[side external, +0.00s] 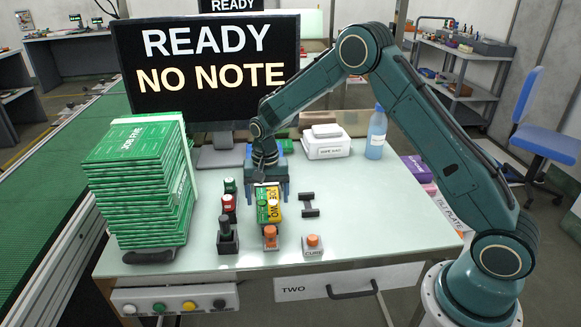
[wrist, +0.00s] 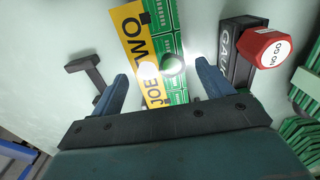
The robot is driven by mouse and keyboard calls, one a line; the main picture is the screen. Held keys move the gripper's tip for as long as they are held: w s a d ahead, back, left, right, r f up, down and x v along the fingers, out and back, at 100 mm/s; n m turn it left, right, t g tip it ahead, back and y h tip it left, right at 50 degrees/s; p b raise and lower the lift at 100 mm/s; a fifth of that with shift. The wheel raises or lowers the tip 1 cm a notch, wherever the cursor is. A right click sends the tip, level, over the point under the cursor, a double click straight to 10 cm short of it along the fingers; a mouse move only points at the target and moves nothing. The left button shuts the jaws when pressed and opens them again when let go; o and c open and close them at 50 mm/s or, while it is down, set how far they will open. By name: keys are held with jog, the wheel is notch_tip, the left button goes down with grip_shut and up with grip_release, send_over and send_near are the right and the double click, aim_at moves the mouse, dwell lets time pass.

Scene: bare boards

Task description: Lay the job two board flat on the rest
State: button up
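The job two board (side external: 273,214), green with a yellow strip lettered JOB TWO, is on the light bench top. In the wrist view the board (wrist: 133,38) runs between my two blue fingers. My gripper (side external: 267,188) is open and reaches down over the board's far end. In the wrist view my gripper (wrist: 163,82) shows a gap on both sides of the board. A low black H-shaped stand, which looks like the rest (side external: 310,205), is right of the board in the side view and empty. The rest (wrist: 86,78) shows left of my fingers in the wrist view.
Close left of the board are a red-topped gauge (side external: 228,203) and a black holder (side external: 227,240). Orange-topped blocks (side external: 270,238) (side external: 312,246) stand in front. A tall green board stack (side external: 140,185) is at left, a bottle (side external: 376,133) behind right. The bench's right side is clear.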

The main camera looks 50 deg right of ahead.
jog(key=shift+r, duration=0.15)
notch_tip(320, 180, up, 14)
jog(key=shift+f, duration=0.25)
dwell(0.7)
jog(key=shift+r, duration=0.1)
notch_tip(320, 180, up, 14)
dwell(0.9)
jog(key=shift+s, duration=0.1)
